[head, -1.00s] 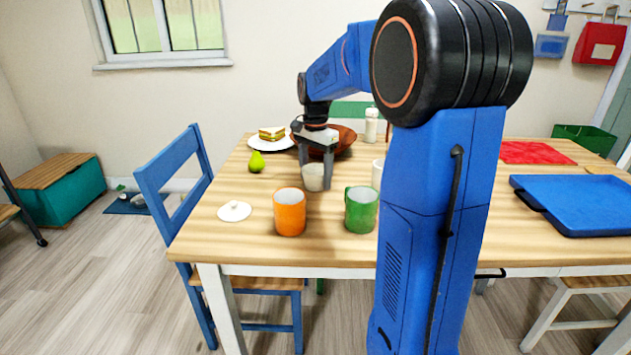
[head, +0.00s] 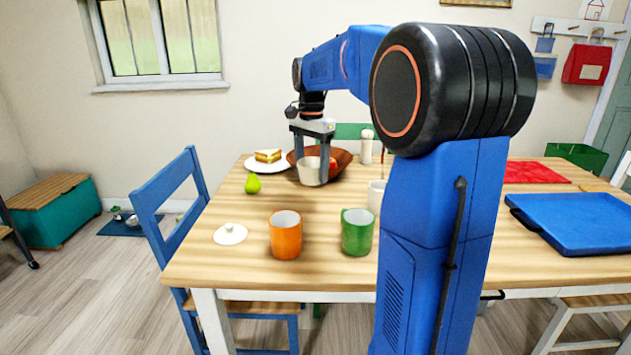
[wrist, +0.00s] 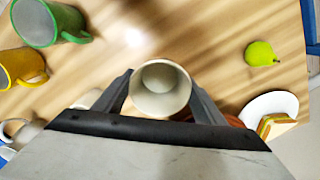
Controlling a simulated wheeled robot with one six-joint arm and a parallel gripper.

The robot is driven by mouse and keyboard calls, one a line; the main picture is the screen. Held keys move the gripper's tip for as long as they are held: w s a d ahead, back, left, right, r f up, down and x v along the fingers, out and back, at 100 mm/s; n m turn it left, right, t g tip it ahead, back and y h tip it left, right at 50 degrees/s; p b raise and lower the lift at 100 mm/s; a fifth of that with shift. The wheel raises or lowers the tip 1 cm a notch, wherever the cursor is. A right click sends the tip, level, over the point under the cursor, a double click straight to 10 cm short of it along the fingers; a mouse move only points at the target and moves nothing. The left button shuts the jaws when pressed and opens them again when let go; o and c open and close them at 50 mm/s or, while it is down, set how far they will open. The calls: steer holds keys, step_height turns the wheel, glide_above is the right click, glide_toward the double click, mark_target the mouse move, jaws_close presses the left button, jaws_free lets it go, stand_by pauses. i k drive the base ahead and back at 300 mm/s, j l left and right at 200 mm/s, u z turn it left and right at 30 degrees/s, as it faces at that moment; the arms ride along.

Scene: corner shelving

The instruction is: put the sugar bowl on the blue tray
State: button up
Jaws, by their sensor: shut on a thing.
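The sugar bowl looks to be the cream, lidless bowl (head: 310,172) between the fingers of my gripper (head: 312,176). In the wrist view the bowl (wrist: 160,90) shows its open, empty-looking inside, with a finger on each side. My gripper is shut on it and holds it above the table, in front of the brown bowl. A white lid with a knob (head: 230,234) lies apart on the table at the left. The blue tray (head: 585,222) lies on the right of the table, beyond my arm.
An orange mug (head: 285,236) and a green mug (head: 357,234) stand near the front edge. A white cup (head: 376,198) is partly hidden by my arm. A pear (head: 252,184), a sandwich plate (head: 262,164), a brown bowl (head: 336,161) and a white shaker (head: 366,148) are farther back.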

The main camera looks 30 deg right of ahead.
mark_target(578, 215)
steer(key=l+z, duration=0.1)
steer(key=z, duration=0.35)
steer(key=l+z, duration=0.15)
steer(key=z, duration=0.3)
steer(key=i+l+z, duration=0.1)
steer(key=z, duration=0.35)
steer(key=l+z, duration=0.1)
steer(key=z, duration=0.35)
